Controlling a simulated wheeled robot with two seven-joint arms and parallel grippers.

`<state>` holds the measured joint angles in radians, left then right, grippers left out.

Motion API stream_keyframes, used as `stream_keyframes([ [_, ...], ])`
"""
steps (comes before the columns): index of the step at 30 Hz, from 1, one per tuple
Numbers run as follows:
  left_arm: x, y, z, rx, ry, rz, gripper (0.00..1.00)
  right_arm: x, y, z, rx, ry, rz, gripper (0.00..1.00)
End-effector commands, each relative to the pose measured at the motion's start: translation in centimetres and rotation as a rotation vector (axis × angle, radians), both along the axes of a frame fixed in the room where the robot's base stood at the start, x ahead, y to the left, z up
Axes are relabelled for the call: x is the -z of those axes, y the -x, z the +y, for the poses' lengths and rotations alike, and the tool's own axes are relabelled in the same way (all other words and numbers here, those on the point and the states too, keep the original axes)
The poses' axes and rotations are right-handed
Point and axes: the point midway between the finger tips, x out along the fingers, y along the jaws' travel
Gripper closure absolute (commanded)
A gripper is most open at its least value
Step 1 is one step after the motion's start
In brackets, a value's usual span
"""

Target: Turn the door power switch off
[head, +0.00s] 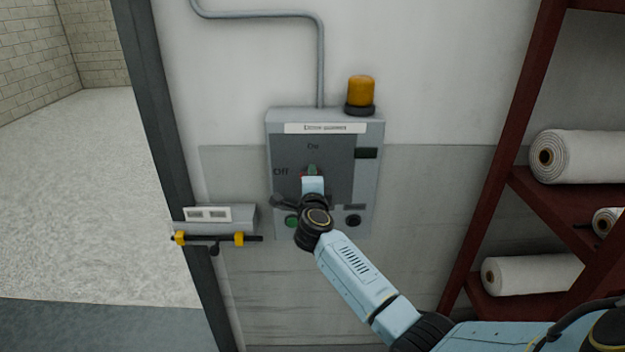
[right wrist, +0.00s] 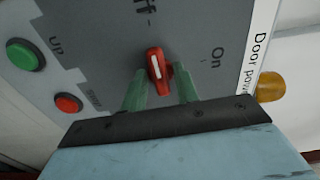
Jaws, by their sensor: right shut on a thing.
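The door power switch is a red knob (right wrist: 158,66) with a white line, on a grey control panel (head: 341,145). In the right wrist view the white line runs roughly toward the "Off" label, at the top edge. The "On" label (right wrist: 215,57) is to the right of the knob. My right gripper (head: 312,169) is at the panel in the head view, its arm hiding part of the lower panel. In the right wrist view its green fingers (right wrist: 160,80) stand on either side of the knob, shut on it. My left gripper is not in view.
Green (right wrist: 25,55) and red (right wrist: 68,103) buttons sit beside the knob. An amber lamp (head: 361,91) tops the panel. A latch box with a dark bar (head: 213,238) is at the door frame, left. A dark red shelf (head: 497,165) with white rolls stands at right.

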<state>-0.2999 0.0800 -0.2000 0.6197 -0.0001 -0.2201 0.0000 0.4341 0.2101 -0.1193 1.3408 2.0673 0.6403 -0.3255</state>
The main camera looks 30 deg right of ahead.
Motion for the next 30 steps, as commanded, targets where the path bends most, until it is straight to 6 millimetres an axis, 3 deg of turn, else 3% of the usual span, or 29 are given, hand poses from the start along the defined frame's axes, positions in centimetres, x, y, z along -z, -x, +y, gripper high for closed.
stream_keyframes([
  [7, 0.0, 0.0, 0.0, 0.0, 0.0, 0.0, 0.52, 0.1, 0.0, 0.0, 0.0, 0.003, 0.002, 0.93],
  [8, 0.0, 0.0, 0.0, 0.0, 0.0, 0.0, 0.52, 0.1, 0.0, 0.0, 0.0, 0.003, 0.002, 0.66],
  [9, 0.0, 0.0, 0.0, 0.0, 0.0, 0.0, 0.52, 0.1, 0.0, 0.0, 0.0, 0.003, 0.002, 0.62],
  [22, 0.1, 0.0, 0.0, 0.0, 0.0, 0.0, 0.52, 0.1, 0.8, 0.5, -0.002, 0.0, -0.001, 0.62],
  [30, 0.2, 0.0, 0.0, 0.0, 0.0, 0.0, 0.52, 0.1, 4.7, 2.9, -0.002, -0.002, 0.001, 0.62],
])
